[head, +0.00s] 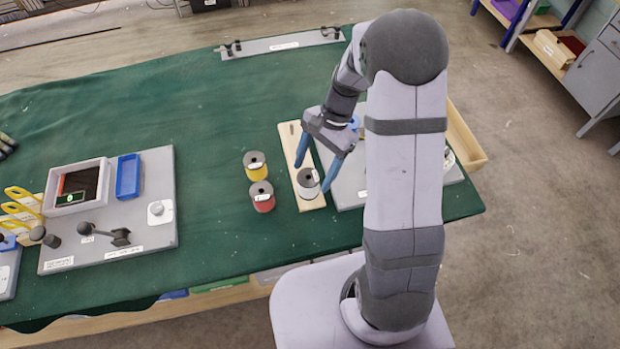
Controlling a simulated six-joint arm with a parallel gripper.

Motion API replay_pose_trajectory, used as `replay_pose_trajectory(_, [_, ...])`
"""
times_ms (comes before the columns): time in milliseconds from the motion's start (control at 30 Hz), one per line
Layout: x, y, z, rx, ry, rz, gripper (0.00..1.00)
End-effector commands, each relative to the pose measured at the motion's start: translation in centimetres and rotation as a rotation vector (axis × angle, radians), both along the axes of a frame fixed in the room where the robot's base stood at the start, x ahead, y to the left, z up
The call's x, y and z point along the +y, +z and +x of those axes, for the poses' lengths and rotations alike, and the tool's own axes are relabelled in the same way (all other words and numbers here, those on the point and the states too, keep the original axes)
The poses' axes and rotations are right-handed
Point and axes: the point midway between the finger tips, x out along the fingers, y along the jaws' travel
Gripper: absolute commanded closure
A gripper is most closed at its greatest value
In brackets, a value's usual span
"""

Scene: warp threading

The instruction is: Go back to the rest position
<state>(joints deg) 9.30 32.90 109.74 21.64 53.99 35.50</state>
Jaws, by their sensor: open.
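My gripper (318,176) is open, with its two blue fingers pointing down over the wooden strip (293,146). A white spool (308,183) stands upright on the near end of this strip, between or just behind the fingers. I cannot tell whether the fingers touch it. A yellow spool (256,167) and a red spool (262,196) stand on the green cloth to the left of the strip. My arm hides part of the grey board (347,190) on the right.
A grey panel (150,226) with a screen, blue tray (128,176) and levers lies at the left. A long grey bar (280,43) with clamps lies at the far edge. A wooden tray (466,138) is at the right edge. The middle of the green table (215,120) is clear.

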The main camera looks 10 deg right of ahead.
Motion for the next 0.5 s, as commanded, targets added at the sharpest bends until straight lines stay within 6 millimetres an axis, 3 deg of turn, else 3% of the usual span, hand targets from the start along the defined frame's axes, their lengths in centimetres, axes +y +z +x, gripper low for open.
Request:
replay_pose_trajectory(200, [-0.7, 2.0, 0.5, 0.000, -0.001, 0.000, 0.34])
replay_pose_trajectory(500, [-0.9, 2.5, 0.5, 0.001, 0.000, 0.000, 0.34])
